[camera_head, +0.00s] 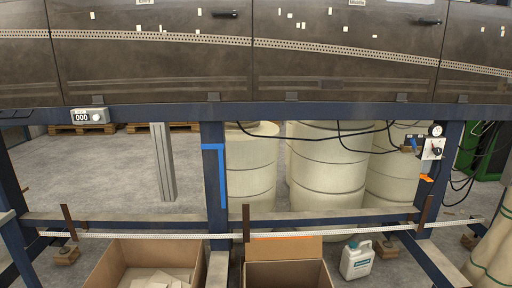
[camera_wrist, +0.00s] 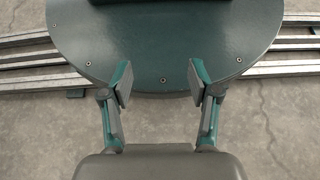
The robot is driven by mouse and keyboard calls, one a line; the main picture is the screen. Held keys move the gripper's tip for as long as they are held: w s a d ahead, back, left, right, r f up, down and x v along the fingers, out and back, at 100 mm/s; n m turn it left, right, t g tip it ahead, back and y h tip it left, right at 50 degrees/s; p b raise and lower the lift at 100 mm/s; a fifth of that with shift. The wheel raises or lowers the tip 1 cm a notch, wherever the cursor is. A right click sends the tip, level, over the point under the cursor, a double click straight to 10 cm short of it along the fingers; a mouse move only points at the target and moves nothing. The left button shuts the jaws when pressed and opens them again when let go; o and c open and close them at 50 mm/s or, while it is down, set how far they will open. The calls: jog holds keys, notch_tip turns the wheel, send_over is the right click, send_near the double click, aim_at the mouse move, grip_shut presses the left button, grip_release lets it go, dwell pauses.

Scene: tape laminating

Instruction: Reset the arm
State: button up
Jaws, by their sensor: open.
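My gripper (camera_wrist: 160,82) shows in the wrist view with its two fingers spread wide apart. Nothing is between the fingers. Beyond them is a round dark green plate with screws, over a grey concrete floor (camera_wrist: 158,128). My gripper does not show in the head view.
The head view shows a large dark machine (camera_head: 150,65) with door panels on a blue frame (camera_head: 213,170). Cardboard boxes (camera_head: 108,268), a white jug (camera_head: 357,262) and cream barrels (camera_head: 327,165) stand below. Metal rails (camera_wrist: 32,58) cross the floor in the wrist view.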

notch_tip(320, 180, up, 15)
jog(key=t+p, duration=0.5)
jog(key=p, duration=2.3)
jog(key=shift+s, duration=0.15)
jog(key=shift+a, duration=0.1)
